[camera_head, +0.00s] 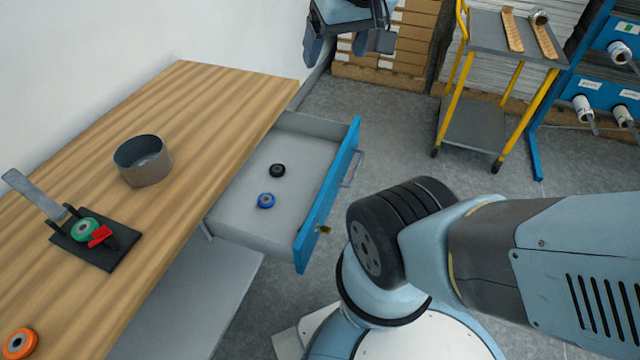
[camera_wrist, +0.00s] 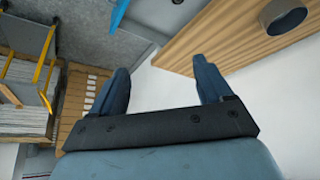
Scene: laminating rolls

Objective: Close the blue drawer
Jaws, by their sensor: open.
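The blue drawer (camera_head: 328,198) is pulled out from under the wooden table's right side. Its blue front with a grey handle faces right in the head view. A black roll (camera_head: 277,170) and a blue roll (camera_head: 266,200) lie inside it. In the wrist view a blue strip (camera_wrist: 118,14) at the top edge appears to be the drawer front. My gripper (camera_head: 344,50) is at the top of the head view, beyond the drawer's far end and apart from it. In the wrist view its two fingers (camera_wrist: 162,78) are spread wide with nothing between them.
The wooden table (camera_head: 215,110) holds a grey bowl (camera_head: 143,160), a black fixture (camera_head: 95,238) with a green roll, and an orange roll (camera_head: 19,343). A yellow-legged cart (camera_head: 475,120) and a blue rack (camera_head: 600,60) stand back right. The floor right of the drawer's far end is clear.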

